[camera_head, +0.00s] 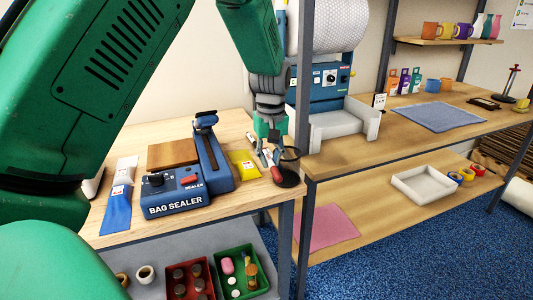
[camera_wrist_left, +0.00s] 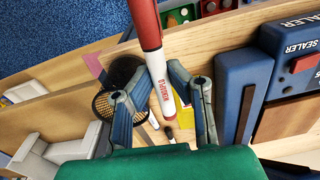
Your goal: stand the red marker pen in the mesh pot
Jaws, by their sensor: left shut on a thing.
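My left gripper (camera_head: 271,154) is above the right end of the sealer table, pointing down. It is shut on the red marker pen (camera_head: 277,173), whose red end hangs low. In the left wrist view the pen (camera_wrist_left: 150,35) is red and white and passes between the fingertips (camera_wrist_left: 155,72). The dark mesh pot (camera_head: 291,154) stands near the table corner, just right of the gripper. The pot also shows in the left wrist view (camera_wrist_left: 104,104), beside the left-hand finger. The pen looks outside the pot; whether they touch is unclear. My right gripper is out of view.
A dark upright post (camera_head: 306,120) rises just right of the pot. Red (camera_head: 190,281) and green (camera_head: 243,272) trays sit on the shelf below.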

